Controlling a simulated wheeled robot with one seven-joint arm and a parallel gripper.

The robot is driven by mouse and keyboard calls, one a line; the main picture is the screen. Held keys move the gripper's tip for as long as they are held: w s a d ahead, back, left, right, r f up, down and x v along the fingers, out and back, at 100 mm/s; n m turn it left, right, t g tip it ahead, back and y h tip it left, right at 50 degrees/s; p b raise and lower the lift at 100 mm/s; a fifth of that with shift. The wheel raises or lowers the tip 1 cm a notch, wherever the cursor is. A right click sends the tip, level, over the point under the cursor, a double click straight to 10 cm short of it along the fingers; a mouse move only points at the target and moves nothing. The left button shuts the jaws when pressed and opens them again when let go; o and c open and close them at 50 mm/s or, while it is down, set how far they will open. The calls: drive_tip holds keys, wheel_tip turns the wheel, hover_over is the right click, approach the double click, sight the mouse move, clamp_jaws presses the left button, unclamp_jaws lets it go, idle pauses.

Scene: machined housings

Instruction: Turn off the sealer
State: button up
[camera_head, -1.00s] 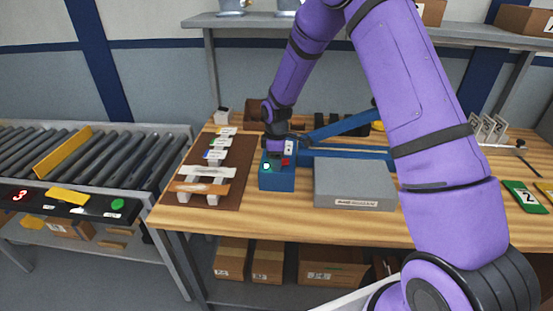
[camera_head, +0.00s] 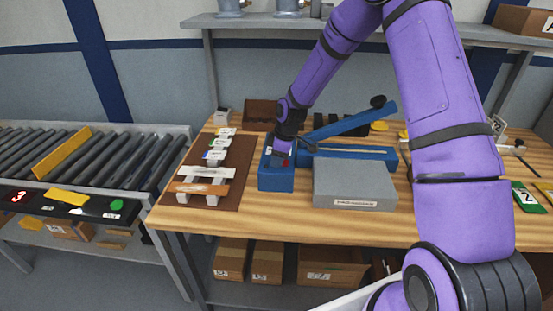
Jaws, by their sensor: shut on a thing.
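A small red part (camera_head: 286,163) shows on top of the housing. My gripper (camera_head: 279,158) points down onto the top of this housing, shut on a small part there, apparently the sealer's switch. The fingers hide most of that part, so its position cannot be made out.
A grey block (camera_head: 354,184) stands right in front of the sealer. A brown board (camera_head: 214,175) with several sealed-looking packets lies to the left. A green number card (camera_head: 529,197) is at the far right. The conveyor (camera_head: 85,160) stands left of the table.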

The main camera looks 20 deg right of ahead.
drive_tip(key=shift+s+d+t+y, duration=0.25)
drive_tip(key=shift+t+y, duration=0.15)
drive_tip(key=shift+y, duration=0.4)
drive_tip(key=shift+w+y, duration=0.1)
drive_tip(key=shift+y, duration=0.2)
drive_tip(key=shift+r, duration=0.1)
drive_tip(key=o, duration=0.9)
drive_tip(key=shift+r, duration=0.1)
drive_tip(key=v, duration=1)
drive_tip(key=shift+d+r, duration=0.1)
drive_tip(key=shift+r, duration=0.15)
drive_tip(key=shift+s, duration=0.25)
